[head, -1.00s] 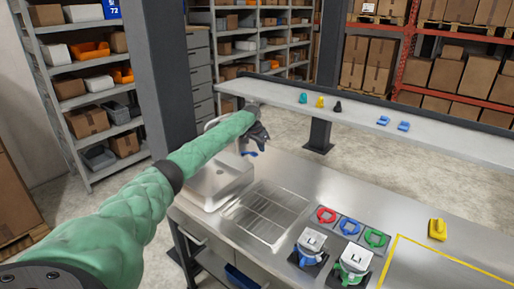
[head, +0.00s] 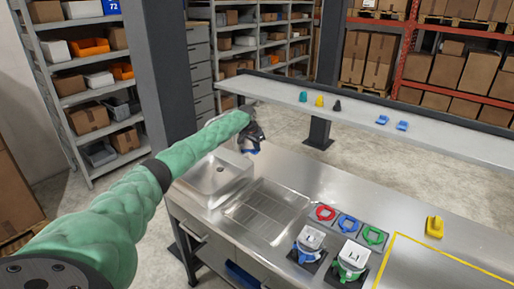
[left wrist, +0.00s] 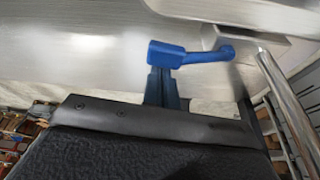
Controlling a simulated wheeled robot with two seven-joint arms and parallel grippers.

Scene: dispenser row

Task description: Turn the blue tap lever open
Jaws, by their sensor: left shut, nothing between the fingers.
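The blue tap lever (left wrist: 208,56) shows at the top middle of the left wrist view, its right end at a grey metal tap block (left wrist: 252,46). The narrow fingers of my left gripper (left wrist: 163,85) are shut and empty, close by the lever's left end. They seem to meet it there, but I cannot tell if they touch. In the head view my left gripper (head: 250,145) is over the back edge of the counter, behind the sink (head: 215,178). The arm hides most of the tap there. My right gripper is out of view.
A ribbed drainer (head: 265,211) lies right of the sink. Red (head: 325,212), blue (head: 347,225) and green (head: 374,235) rings and two dispensers (head: 310,243) (head: 352,257) stand further right. A raised shelf (head: 360,118) with small items runs behind the counter.

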